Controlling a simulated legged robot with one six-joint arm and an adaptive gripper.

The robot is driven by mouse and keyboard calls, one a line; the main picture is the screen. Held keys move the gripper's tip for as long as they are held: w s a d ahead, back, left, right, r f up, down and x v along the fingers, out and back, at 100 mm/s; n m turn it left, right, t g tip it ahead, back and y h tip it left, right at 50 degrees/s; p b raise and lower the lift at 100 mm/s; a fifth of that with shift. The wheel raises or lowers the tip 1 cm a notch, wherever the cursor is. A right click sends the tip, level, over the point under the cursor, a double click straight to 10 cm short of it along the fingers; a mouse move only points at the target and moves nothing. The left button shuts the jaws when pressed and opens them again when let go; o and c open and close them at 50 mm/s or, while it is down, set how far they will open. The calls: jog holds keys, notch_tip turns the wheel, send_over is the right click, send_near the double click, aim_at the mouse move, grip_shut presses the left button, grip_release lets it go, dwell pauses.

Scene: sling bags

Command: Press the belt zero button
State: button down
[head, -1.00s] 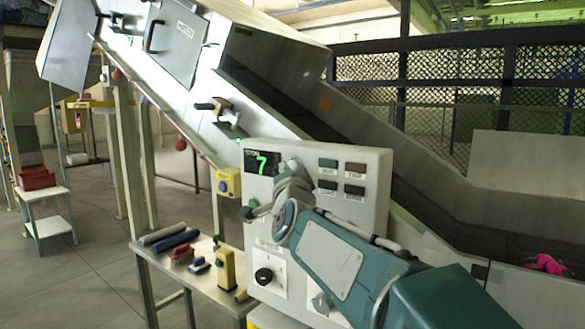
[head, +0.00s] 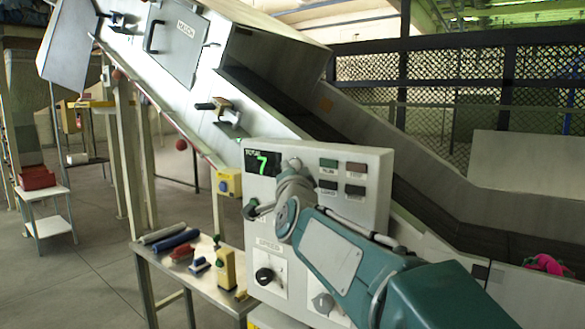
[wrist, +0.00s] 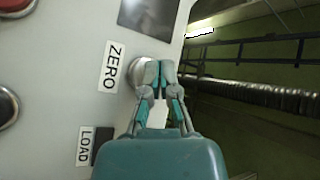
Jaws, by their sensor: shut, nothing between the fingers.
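The control panel (head: 372,205) is a pale box beside the sloping belt, with a display (head: 263,163) showing a green 7 under "TOTAL". In the wrist view a ZERO label (wrist: 111,67) stands beside a round silver button (wrist: 134,71). My gripper (wrist: 158,66) is shut and empty, its fingertips at the button's right side and partly covering it. I cannot tell whether they touch it.
A LOAD label (wrist: 83,145) and a red button (wrist: 14,5) are nearby on the panel. Several labelled buttons, a black knob (head: 264,275) and a grey knob (head: 323,303) are on its front. A steel table (head: 190,280) holds tools. A pink item (head: 548,263) lies on the belt (head: 440,217).

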jog(key=shift+w+d, duration=0.25)
jog(key=shift+w, duration=0.1)
dwell(0.5)
jog(key=shift+s, duration=0.1)
jog(key=shift+s+a, duration=0.45)
jog(key=shift+s, duration=0.25)
jog(key=s+a, duration=0.1)
jog(key=s, duration=0.1)
jog(key=s+a, duration=0.2)
dwell(0.5)
dwell(0.4)
